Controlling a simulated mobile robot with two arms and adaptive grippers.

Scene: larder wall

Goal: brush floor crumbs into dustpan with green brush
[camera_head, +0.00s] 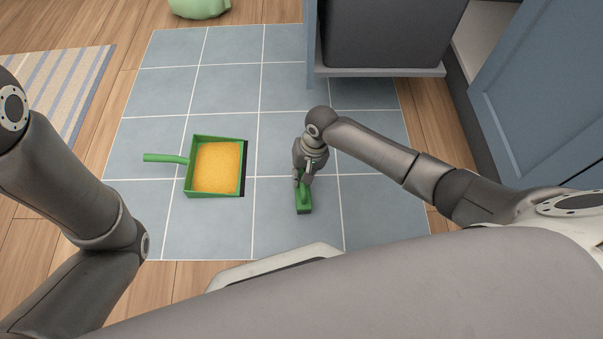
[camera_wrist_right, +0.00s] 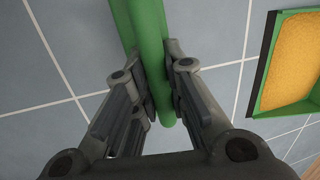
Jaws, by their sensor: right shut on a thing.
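The green dustpan (camera_head: 187,178) lies on the blue-grey tiles with its handle to the left and its dark lip to the right. Yellow-orange crumbs (camera_head: 217,168) cover its inside. It also shows at the right of the right wrist view (camera_wrist_right: 263,97). My right gripper (camera_head: 303,180) is shut on the green brush (camera_head: 304,205), right of the dustpan and apart from it. In the right wrist view the fingers (camera_wrist_right: 163,95) clasp the brush handle (camera_wrist_right: 150,45). The bristles are hidden. I see no loose crumbs on the tiles. My left gripper is out of view; only my left arm shows.
A blue cabinet with an open dark drawer (camera_head: 388,35) and an open door (camera_head: 540,95) stands at the upper right. A pale green object (camera_head: 199,7) is at the top. A striped rug (camera_head: 55,85) lies left. The tiles (camera_head: 180,90) above the dustpan are clear.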

